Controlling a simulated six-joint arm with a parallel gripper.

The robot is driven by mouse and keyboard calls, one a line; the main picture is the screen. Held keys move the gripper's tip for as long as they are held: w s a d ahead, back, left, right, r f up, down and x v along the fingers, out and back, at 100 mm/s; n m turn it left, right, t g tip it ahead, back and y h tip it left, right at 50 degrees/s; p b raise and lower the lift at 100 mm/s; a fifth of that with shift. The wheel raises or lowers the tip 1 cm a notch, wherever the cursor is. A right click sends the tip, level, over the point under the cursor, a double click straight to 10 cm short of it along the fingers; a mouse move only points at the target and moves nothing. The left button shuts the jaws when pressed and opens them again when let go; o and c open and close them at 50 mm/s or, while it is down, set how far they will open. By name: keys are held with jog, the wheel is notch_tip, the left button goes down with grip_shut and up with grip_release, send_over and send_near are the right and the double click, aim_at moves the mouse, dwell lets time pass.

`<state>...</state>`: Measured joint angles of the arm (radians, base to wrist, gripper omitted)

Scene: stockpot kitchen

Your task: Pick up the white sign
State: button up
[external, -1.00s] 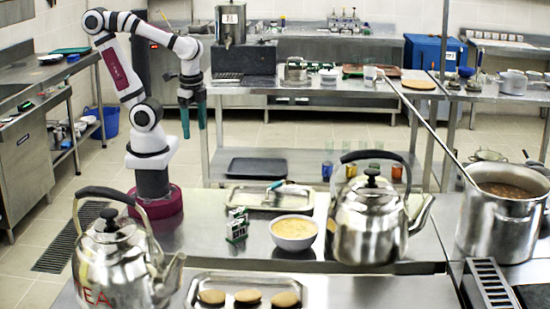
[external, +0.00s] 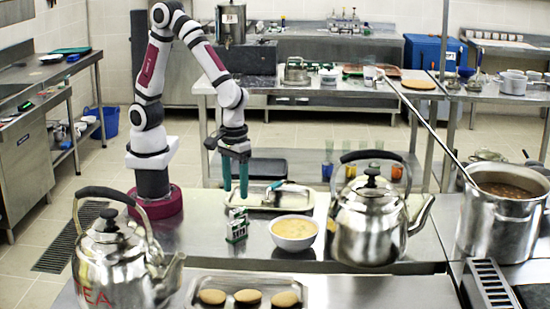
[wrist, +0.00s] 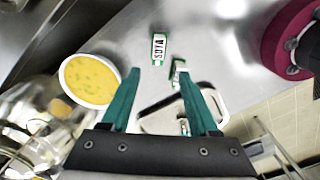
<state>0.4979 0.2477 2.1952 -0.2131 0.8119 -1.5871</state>
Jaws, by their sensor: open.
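A small white sign with green edges and dark lettering, reading something like SOYA, shows in the wrist view (wrist: 158,46) on the steel counter, ahead of my fingertips. A second small white-and-green piece (wrist: 178,70) is close to it, near the right fingertip. In the external view the two overlap as one white-and-green cluster (external: 237,226), and I cannot separate them clearly. My gripper (external: 235,190) is open and empty, its teal fingers pointing down above and behind the cluster. It also shows in the wrist view (wrist: 158,73).
A white bowl of yellow soup (external: 294,233) stands right of the cluster. A metal tray (external: 290,204) lies behind it. Steel kettles stand at right (external: 368,220) and front left (external: 112,255). A tray of round patties (external: 195,287) is in front. Counter left of the cluster is clear.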

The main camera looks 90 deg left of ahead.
aim_at(236, 222)
jog(key=f, duration=1.1)
jog(key=shift+s+d+f, duration=0.1)
jog(key=shift+d+f, duration=0.25)
grip_shut()
